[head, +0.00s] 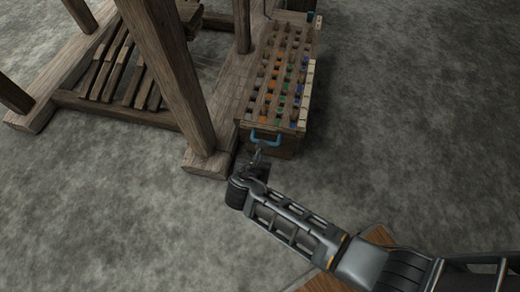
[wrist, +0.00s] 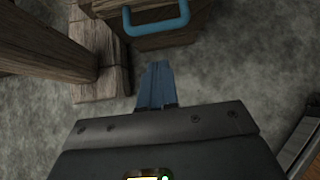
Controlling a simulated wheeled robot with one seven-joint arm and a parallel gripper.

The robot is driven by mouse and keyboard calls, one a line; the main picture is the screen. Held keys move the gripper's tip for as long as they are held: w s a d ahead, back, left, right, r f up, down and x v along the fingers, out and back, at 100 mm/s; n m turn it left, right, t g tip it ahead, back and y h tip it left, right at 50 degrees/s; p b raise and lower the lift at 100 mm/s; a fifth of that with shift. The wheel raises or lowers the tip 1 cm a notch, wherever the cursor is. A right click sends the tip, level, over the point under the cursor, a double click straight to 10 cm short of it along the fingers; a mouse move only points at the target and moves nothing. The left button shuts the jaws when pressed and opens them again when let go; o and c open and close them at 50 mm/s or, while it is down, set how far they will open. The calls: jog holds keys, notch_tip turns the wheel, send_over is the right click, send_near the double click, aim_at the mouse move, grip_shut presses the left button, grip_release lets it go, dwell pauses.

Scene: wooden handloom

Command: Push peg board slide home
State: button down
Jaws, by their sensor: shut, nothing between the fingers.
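The peg board slide (head: 276,88) is a wooden board with rows of holes and coloured pegs, on top of a wooden box beside the loom frame. A blue handle (head: 266,139) is on its near end; it also shows at the top of the wrist view (wrist: 157,24). My gripper (head: 256,158) is just in front of the handle, on the near side. In the wrist view my gripper (wrist: 155,72) has its fingers together and empty, below the handle with a visible gap in the picture. The exact distance is hard to tell.
The loom's wooden post (head: 170,75) and its foot beam (head: 210,160) stand close left of my gripper. Slatted treadles (head: 125,70) lie further left. The concrete floor (head: 420,130) to the right is clear.

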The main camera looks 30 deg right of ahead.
jog(key=shift+p+v, duration=0.8)
jog(key=shift+v, duration=1.95)
